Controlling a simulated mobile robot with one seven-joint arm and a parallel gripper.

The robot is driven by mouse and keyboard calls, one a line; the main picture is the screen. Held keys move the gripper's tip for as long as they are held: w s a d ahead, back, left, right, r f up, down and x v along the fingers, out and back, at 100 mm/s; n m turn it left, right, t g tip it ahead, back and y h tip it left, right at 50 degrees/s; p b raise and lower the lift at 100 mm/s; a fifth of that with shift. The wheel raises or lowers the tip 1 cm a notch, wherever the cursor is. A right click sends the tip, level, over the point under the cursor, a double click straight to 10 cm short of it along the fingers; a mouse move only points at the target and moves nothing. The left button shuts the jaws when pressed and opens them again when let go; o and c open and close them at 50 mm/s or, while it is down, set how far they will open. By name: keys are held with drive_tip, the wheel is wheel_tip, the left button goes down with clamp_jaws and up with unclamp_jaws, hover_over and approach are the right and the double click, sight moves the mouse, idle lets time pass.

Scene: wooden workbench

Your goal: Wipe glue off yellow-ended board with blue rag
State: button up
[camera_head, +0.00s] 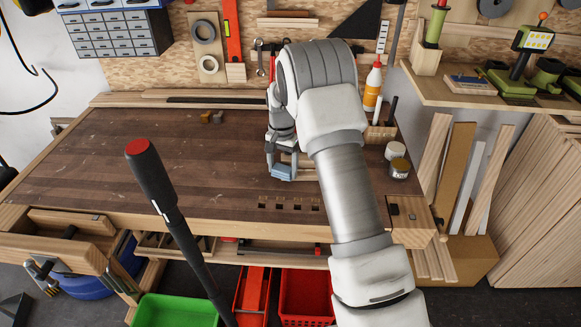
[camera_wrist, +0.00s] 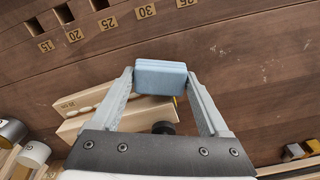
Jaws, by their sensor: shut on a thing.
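My gripper (camera_wrist: 160,85) is shut on a folded blue rag (camera_wrist: 160,77), held between its fingertips. In the head view, the rag (camera_head: 282,173) shows at the end of my gripper (camera_head: 281,168), low over the bench near its front. Two pale boards lie beneath and behind the gripper in the wrist view. A bit of yellow shows beside the rag at the right end of the upper board (camera_wrist: 92,100), partly hidden by a finger. The lower board (camera_wrist: 98,118) shows no yellow. Whether the rag touches a board, I cannot tell. No glue is discernible.
Slots with number labels (camera_wrist: 75,35) line the bench's front edge. Two small blocks (camera_head: 206,116) lie at the back. The bench's left half is clear.

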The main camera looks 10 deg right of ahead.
drive_tip(key=shift+w+a, duration=0.15)
drive_tip(key=shift+a, duration=0.5)
drive_tip(key=shift+r, duration=0.1)
drive_tip(key=shift+d+r+p, duration=0.1)
drive_tip(key=shift+r+p, duration=1.7)
drive_tip(key=shift+r, duration=1.15)
drive_tip(key=shift+r+p, duration=1)
drive_tip(key=shift+r, duration=0.55)
drive_tip(key=shift+f, duration=0.1)
